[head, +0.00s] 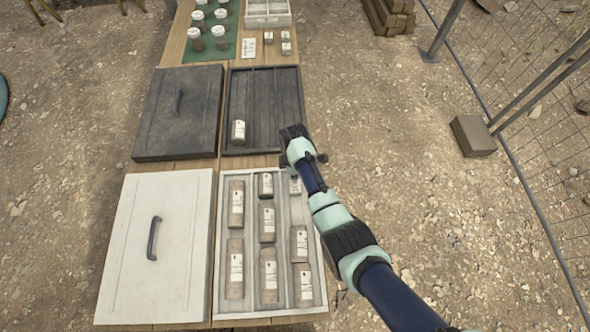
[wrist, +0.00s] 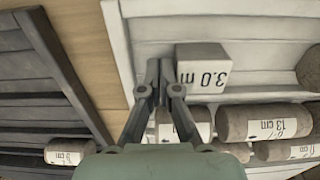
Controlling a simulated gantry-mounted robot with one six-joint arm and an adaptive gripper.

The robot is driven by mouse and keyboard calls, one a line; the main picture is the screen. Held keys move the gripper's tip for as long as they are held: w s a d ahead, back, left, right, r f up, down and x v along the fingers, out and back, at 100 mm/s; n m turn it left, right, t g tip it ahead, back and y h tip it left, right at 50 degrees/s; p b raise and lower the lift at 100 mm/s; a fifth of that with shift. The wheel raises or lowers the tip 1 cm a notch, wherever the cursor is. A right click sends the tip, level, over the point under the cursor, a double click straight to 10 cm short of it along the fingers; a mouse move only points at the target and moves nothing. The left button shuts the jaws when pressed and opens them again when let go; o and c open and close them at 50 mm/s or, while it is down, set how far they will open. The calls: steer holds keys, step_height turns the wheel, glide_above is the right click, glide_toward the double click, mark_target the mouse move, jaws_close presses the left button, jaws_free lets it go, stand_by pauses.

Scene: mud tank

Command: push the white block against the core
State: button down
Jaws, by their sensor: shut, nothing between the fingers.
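The white block (wrist: 202,72), marked "3.0 m", lies in the outer channel of the white core tray (wrist: 270,93). In the head view the block (head: 295,186) is at the far end of the right-hand channel, partly hidden by my arm. A core (head: 298,243) lies nearer in that same channel, with bare channel floor between it and the block. Its end (wrist: 312,68) shows at the right edge of the wrist view. My gripper (wrist: 160,78) is shut and empty, its fingertips just left of the block at the tray's end; I cannot tell whether they touch it.
Several cores fill the other channels, one (wrist: 182,122) beside the fingers behind a divider. A dark tray (head: 265,90) with one short core (head: 238,131) stands beyond. A white lid (head: 130,250) and a dark lid (head: 195,110) lie left of the trays.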

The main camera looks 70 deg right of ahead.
mark_target(295, 189)
steer(key=shift+s+a+r+p, duration=0.1)
steer(key=shift+s+a+p, duration=0.25)
steer(key=shift+a+p, duration=0.55)
steer(key=shift+s+a+f+p, duration=0.1)
steer(key=shift+s+a+p, duration=0.3)
steer(key=shift+a+p, duration=0.4)
steer(key=shift+s+a+r+p, duration=0.1)
steer(key=shift+s+a+p, duration=0.25)
steer(key=shift+a+p, duration=0.55)
steer(key=shift+s+a+p, duration=0.4)
steer(key=shift+a+p, duration=0.35)
steer(key=shift+p, duration=0.1)
steer(key=shift+s+a+p, duration=0.4)
steer(key=shift+a+p, duration=0.4)
steer(key=shift+p, duration=0.1)
steer(key=shift+s+a+p, duration=0.4)
steer(key=shift+a+p, duration=0.35)
steer(key=shift+p, duration=0.1)
steer(key=shift+w+d+r, duration=0.35)
steer(key=shift+d+r, duration=0.1)
steer(key=shift+d, duration=0.3)
steer(key=shift+w+d+r, duration=0.35)
steer(key=shift+d+r, duration=0.1)
steer(key=shift+d, duration=0.3)
step_height(295, 189, up, 8)
steer(key=p, duration=0.8)
steer(key=shift+a, duration=0.1)
